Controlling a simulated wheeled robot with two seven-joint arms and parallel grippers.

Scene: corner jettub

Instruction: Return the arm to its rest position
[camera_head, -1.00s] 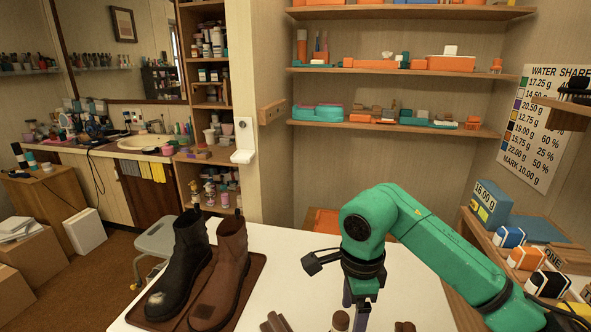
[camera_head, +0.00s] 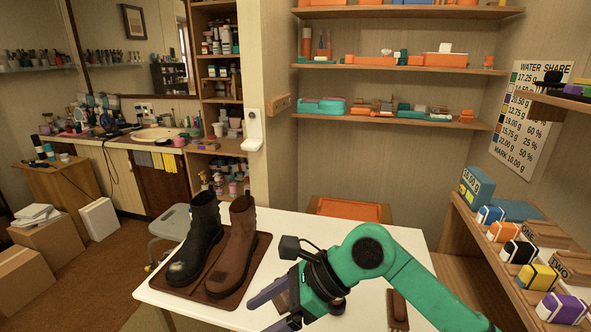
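My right arm (camera_head: 410,275) is green and comes in from the lower right over the white table. Its gripper (camera_head: 270,307) points to the lower left, with two dark purple fingers spread apart. My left gripper is not in view.
A black boot (camera_head: 199,240) and a brown boot (camera_head: 235,247) stand on a brown tray (camera_head: 262,243) left of the gripper. A brown brush-like item (camera_head: 397,311) lies below the arm. Shelving with coloured blocks (camera_head: 520,254) stands at the right.

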